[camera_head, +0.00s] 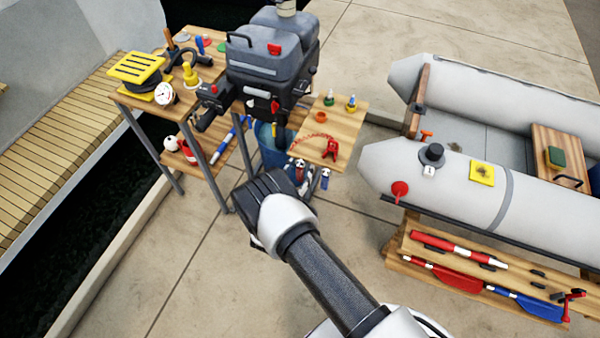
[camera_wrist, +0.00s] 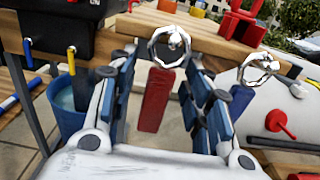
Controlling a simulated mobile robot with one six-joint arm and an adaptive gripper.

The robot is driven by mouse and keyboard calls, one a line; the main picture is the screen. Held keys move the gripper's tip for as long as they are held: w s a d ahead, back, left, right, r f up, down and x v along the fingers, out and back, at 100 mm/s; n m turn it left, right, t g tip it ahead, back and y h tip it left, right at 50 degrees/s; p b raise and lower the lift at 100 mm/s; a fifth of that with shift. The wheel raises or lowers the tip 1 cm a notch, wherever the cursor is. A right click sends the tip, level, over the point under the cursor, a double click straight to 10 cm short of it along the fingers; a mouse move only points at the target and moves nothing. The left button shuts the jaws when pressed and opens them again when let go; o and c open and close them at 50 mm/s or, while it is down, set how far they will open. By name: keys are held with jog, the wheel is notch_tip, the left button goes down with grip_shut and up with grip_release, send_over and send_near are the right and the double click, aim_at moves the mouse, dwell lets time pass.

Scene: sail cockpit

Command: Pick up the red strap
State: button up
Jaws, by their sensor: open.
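The red strap (camera_wrist: 155,99) hangs straight down from a metal ring (camera_wrist: 169,47) at the edge of the small wooden table (camera_wrist: 205,33). In the wrist view it shows between the two fingers of my gripper (camera_wrist: 166,72), nearer the left finger, with gaps on both sides. The fingers are open, with blue pads facing inward. In the head view, my arm reaches to the small table (camera_head: 345,125) and the strap is mostly hidden by my gripper.
A blue bucket (camera_wrist: 68,108) stands left. The outboard motor (camera_head: 270,60) is left of the small table, the grey inflatable boat (camera_head: 455,180) to the right.

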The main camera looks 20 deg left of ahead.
grip_shut()
dwell(0.5)
jog(key=shift+a+r, duration=0.1)
jog(key=shift+r, duration=0.2)
jog(key=shift+s, duration=0.1)
